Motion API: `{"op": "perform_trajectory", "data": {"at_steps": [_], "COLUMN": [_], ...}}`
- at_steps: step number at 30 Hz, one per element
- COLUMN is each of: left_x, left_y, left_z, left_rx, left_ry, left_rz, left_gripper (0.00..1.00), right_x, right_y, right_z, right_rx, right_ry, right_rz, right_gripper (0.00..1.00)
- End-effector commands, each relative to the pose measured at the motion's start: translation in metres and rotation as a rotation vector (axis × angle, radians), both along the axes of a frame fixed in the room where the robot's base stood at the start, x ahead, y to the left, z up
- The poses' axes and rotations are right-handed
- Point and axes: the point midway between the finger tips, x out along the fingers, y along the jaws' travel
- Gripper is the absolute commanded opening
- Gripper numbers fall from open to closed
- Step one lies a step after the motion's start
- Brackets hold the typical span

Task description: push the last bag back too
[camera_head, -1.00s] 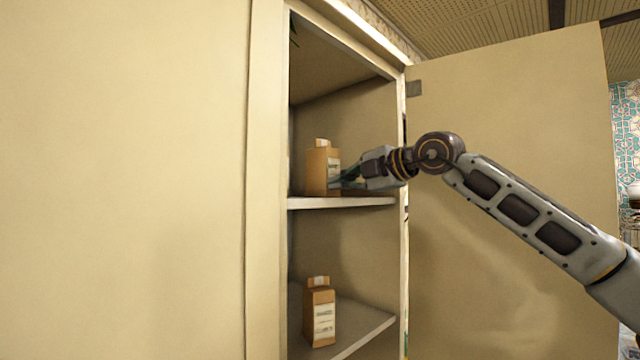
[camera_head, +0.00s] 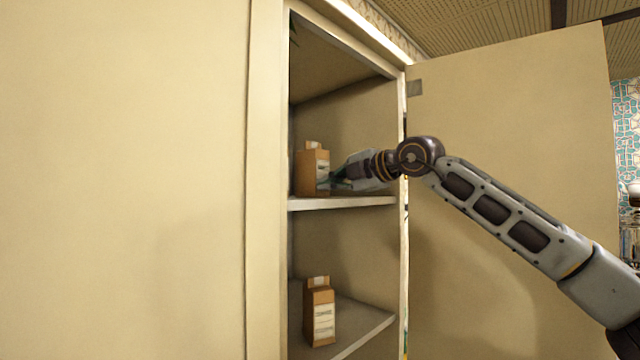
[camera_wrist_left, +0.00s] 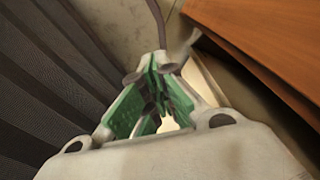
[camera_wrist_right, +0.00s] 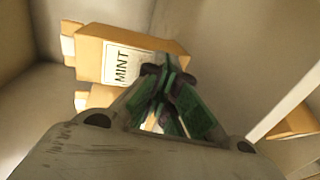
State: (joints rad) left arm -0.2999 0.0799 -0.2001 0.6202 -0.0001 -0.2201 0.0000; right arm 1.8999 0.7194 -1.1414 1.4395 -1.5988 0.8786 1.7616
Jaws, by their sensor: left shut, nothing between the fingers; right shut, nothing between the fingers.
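A brown paper bag (camera_head: 306,171) stands upright on the upper shelf (camera_head: 345,202) of the open cabinet. In the right wrist view this bag (camera_wrist_right: 90,62) has a white label reading MINT. My right gripper (camera_head: 332,178) is shut and empty, with its fingertips (camera_wrist_right: 165,75) at the bag's label side; they look to be touching or very close. A second brown bag (camera_head: 320,316) with a white label stands upright on the lower shelf (camera_head: 365,335). My left gripper (camera_wrist_left: 158,70) is shut and empty, away from the bags, and shows only in its own wrist view.
The cabinet door (camera_head: 510,190) stands open on the right, behind my right arm. A closed cream panel (camera_head: 120,180) fills the left. In the left wrist view an orange-brown wooden surface (camera_wrist_left: 275,40) lies close to the left gripper.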

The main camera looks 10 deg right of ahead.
Motion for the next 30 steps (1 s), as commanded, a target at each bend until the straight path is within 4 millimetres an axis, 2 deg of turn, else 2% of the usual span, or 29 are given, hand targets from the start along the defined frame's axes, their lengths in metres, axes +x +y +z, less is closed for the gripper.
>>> {"op": "perform_trajectory", "data": {"at_steps": [19,30], "left_x": [0.000,0.000], "left_y": [0.000,0.000], "left_z": [0.004,0.002], "left_rx": [0.000,0.000], "left_ry": [0.000,0.000], "left_rz": [0.000,0.000], "left_gripper": [0.00,0.00], "right_x": [0.019,0.016], "right_y": [0.015,0.013], "right_z": [0.000,0.000], "right_rx": [0.000,0.001], "right_ry": [0.000,-0.001], "right_rz": [0.001,0.000], "right_gripper": [0.00,0.00]}}
